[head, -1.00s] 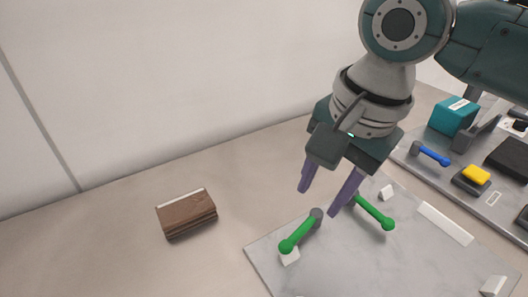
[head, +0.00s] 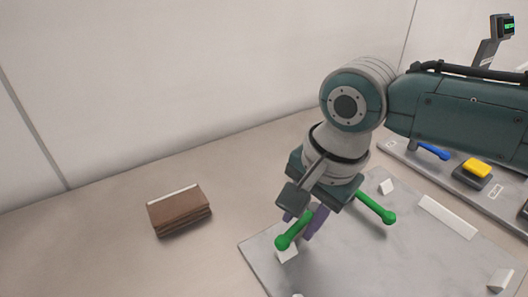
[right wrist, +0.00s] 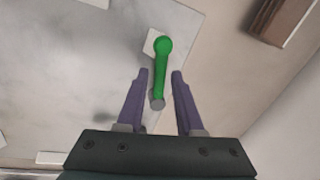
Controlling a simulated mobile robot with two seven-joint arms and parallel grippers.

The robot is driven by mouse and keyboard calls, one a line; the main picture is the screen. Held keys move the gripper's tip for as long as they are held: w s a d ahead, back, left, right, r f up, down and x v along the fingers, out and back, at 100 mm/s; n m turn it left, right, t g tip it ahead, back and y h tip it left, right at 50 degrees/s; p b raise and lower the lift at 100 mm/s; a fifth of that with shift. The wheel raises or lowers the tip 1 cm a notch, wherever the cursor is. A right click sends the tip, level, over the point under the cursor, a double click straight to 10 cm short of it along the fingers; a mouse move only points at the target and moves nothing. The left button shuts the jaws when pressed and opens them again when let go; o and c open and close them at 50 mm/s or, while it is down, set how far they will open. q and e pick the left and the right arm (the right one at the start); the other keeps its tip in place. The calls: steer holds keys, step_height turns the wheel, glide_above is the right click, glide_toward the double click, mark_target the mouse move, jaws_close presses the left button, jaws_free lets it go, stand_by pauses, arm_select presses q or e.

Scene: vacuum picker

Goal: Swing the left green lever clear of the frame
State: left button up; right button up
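The left green lever (head: 294,228) stands at the left edge of the grey plate (head: 262,258), its ball end over a white block (head: 287,254). It also shows in the right wrist view (right wrist: 162,65), with its pivot end between my fingers. My right gripper (head: 308,222) is low over this lever. In the right wrist view its purple fingers (right wrist: 160,82) are open, one on each side of the lever, with gaps on both sides. My left gripper is not in view.
A brown block (head: 179,212) lies on the bare table at the left. A panel with a yellow button (head: 476,168) and a blue lever (head: 434,152) is at the right. A white strip (head: 447,220) and small white blocks sit on the plate.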

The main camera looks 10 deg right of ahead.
jaws_close()
stand_by(1.1)
